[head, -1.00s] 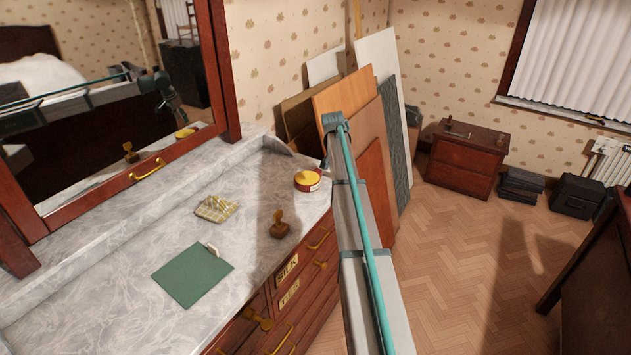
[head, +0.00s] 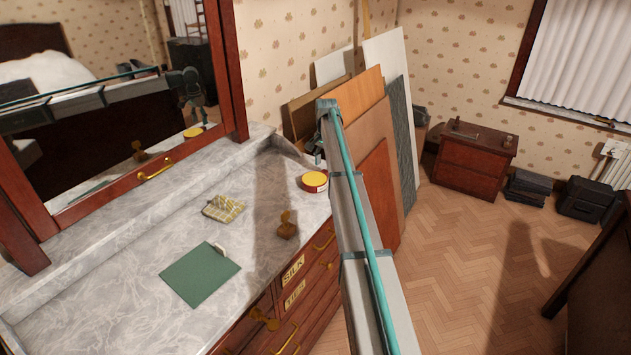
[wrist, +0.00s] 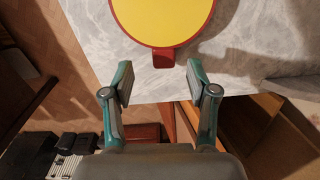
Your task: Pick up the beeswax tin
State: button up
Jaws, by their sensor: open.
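The beeswax tin appears to be the round tin with a yellow lid and red side (head: 314,181), on the marble dresser top near its right edge. In the wrist view the tin (wrist: 163,18) is large at the top, with a small red tab facing me. My gripper (wrist: 158,80) is open and empty, its two fingers apart, short of the tin and in line with it. In the head view my gripper (head: 315,148) is partly hidden behind my arm, close to the tin. No label on the tin is readable.
On the marble top (head: 130,270) lie a green card (head: 200,274), a folded checked cloth (head: 223,208) and a wooden stamp (head: 287,225). A mirror (head: 90,90) stands behind. Boards (head: 375,150) lean against the wall beyond my arm.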

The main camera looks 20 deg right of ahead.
aim_at(324, 171)
jog(key=f+p, duration=0.1)
jog(key=f, duration=0.1)
jog(key=f+p, duration=0.1)
jog(key=f, duration=0.1)
jog(key=shift+w+f, duration=0.2)
jog(key=shift+f, duration=0.2)
grip_shut()
